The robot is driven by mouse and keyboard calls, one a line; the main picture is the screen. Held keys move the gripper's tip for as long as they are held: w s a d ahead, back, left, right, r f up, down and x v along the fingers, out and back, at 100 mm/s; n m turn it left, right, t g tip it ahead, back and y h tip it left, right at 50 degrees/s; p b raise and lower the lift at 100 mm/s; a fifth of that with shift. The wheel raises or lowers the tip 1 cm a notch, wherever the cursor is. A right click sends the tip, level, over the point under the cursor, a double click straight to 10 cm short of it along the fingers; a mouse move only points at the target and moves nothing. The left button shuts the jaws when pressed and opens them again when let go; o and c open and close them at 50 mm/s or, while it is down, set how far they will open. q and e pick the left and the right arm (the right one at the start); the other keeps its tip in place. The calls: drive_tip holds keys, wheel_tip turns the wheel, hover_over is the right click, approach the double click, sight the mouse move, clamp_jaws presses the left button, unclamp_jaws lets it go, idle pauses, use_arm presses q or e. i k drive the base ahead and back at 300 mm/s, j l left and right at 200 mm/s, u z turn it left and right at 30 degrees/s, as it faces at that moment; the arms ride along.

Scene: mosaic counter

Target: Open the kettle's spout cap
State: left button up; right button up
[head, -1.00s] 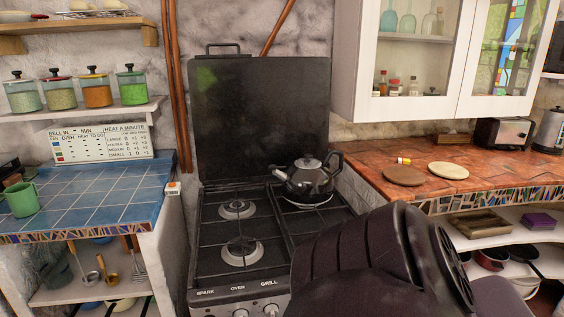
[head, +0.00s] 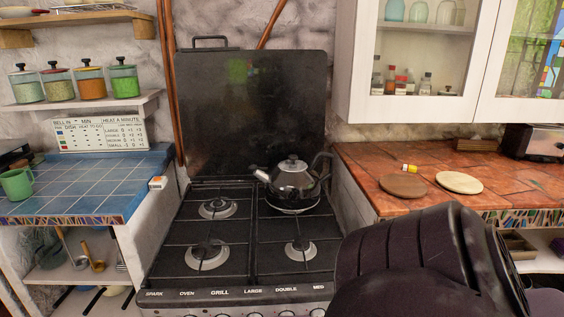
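The kettle (head: 291,180) is dark and shiny, with a black handle on its right side and a lid on top. It stands upright on the back right burner of the stove. Its spout (head: 262,174) points left in the head view. The spout tip is too small to tell whether its cap is open or shut. A dark link of my arm (head: 420,265) fills the lower right. Neither of my grippers shows in the head view.
The black stove (head: 235,242) has its other burners empty, with its lid (head: 250,110) raised behind. A blue-tiled counter (head: 90,185) is on the left. A terracotta counter (head: 435,200) on the right holds round boards (head: 403,186). A glass-door cabinet (head: 410,100) hangs above it.

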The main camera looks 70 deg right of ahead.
sight(253, 167)
drive_tip(key=k+l, duration=1.2)
